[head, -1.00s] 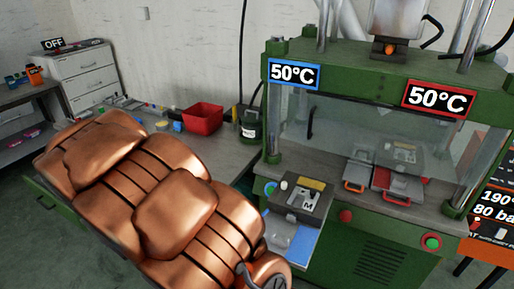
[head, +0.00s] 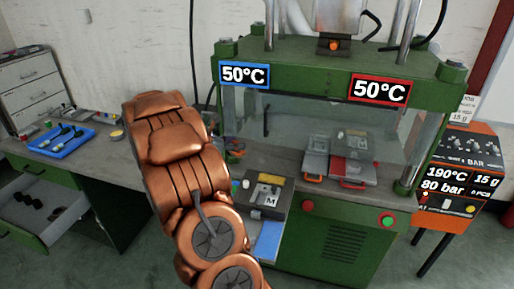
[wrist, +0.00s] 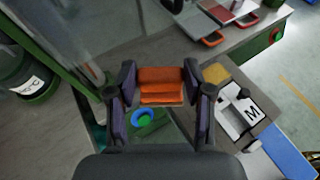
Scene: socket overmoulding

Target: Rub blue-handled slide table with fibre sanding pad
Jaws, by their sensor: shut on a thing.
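My gripper (wrist: 160,92) is shut on an orange, ribbed block (wrist: 161,80), which looks like the pad and sits between both fingers in the wrist view. In the head view my copper arm hides most of the gripper. Two slide tables stand on the press bed: one with an orange handle (head: 313,179) and one with a red handle (head: 352,184). They also show at the top of the wrist view, apart from the block. I cannot make out a blue handle on any slide table. The press carries a blue-framed 50°C sign (head: 245,75).
A grey box marked M (head: 268,196) stands at the bed's front left, with a blue panel (head: 267,240) below it. A blue tray (head: 62,141) lies on the left bench above an open drawer (head: 40,215).

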